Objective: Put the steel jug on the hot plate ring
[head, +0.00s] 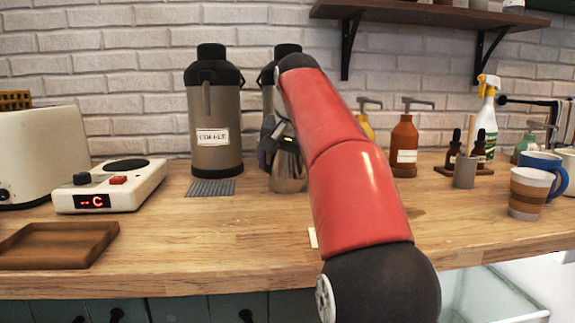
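The steel jug (288,172) stands on the wooden counter in the middle of the head view, in front of a dark-topped flask. My red arm hides its right side. My gripper (268,150) is at the jug's upper part, mostly hidden behind my arm; I cannot tell whether its fingers are open or closed on the jug. The hot plate (140,192) is a white unit at the left with a round black ring (127,165) on top. The ring is bare. A red button and a red display reading "-- C" show on the unit.
A coffee flask (214,115) stands between the hot plate and the jug, with a grey striped mat (212,188) before it. A toaster (40,150) and a wooden tray (60,243) are at the left. Bottles and cups (527,192) stand at the right. The front middle counter is clear.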

